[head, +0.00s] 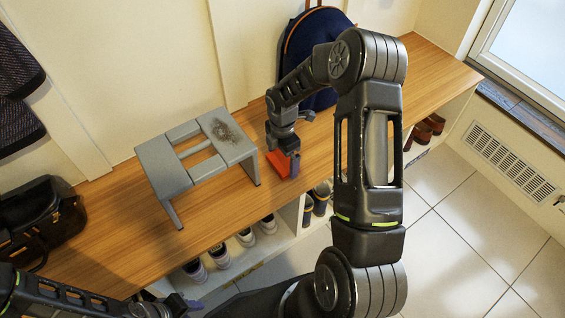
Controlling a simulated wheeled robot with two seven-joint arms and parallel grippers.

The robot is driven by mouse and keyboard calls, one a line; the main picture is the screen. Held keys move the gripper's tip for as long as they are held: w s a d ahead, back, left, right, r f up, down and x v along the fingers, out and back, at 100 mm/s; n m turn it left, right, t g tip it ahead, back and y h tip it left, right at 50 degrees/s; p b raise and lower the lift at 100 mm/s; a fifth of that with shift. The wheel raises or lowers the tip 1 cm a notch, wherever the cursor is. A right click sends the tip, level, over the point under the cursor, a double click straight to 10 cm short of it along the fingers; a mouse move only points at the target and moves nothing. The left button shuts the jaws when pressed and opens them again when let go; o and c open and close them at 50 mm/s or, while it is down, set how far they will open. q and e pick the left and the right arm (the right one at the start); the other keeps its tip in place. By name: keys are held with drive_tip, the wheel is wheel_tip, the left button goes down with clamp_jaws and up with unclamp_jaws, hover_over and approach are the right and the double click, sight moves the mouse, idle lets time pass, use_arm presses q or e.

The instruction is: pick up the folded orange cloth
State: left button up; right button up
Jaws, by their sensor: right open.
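The folded orange cloth (277,161) lies on the wooden bench top, partly hidden by my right gripper. My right gripper (291,165) points down at the cloth, open, with its fingers at the cloth's right side. I cannot tell whether they touch it. My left gripper (188,304) is low at the bottom edge, in front of the bench and far from the cloth. I cannot tell whether its jaws are open.
A grey step stool (178,178) with a dark smudge stands left of the cloth. A dark blue backpack (311,38) is behind my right arm. A black bag (38,218) sits at the left end. Shoes fill cubbies below the bench top (105,218).

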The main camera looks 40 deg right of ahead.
sight(282, 160)
drive_tip(key=shift+c, duration=0.2)
drive_tip(key=c, duration=1)
drive_tip(key=shift+r, duration=0.15)
wheel_tip(282, 160, up, 10)
drive_tip(key=shift+f+p, duration=0.1)
drive_tip(key=shift+p, duration=0.9)
